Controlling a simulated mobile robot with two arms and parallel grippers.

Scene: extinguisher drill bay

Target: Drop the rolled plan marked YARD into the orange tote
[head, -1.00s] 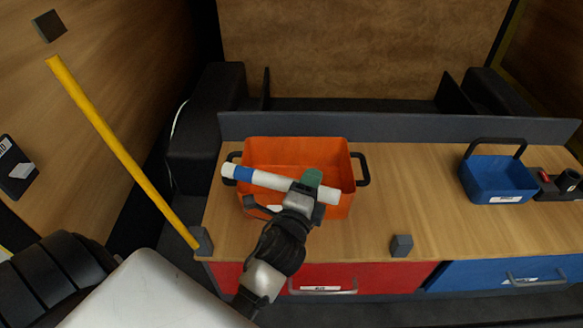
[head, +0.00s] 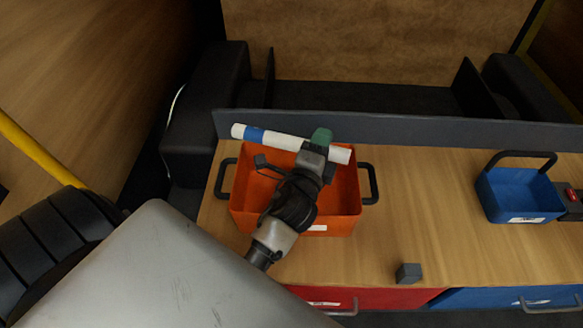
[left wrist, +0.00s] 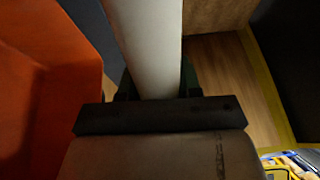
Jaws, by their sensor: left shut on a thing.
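The rolled plan (head: 283,141) is a white tube with a blue band near its left end; I can read no YARD marking on it. My left gripper (head: 320,146) is shut on the plan toward its right end. The plan lies across the back rim of the orange tote (head: 345,200) as the head view sees it, its left end beyond the tote's back left corner. Its height above the rim is hard to tell. In the left wrist view the plan (left wrist: 148,45) runs up from the jaws, with the tote (left wrist: 45,90) to the left. My right gripper is not in view.
The tote stands on a wooden counter (head: 430,210) with a dark raised back edge (head: 420,130). A blue carrier (head: 520,195) stands to the right, and a small grey block (head: 408,273) lies near the front edge. The counter between tote and carrier is clear.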

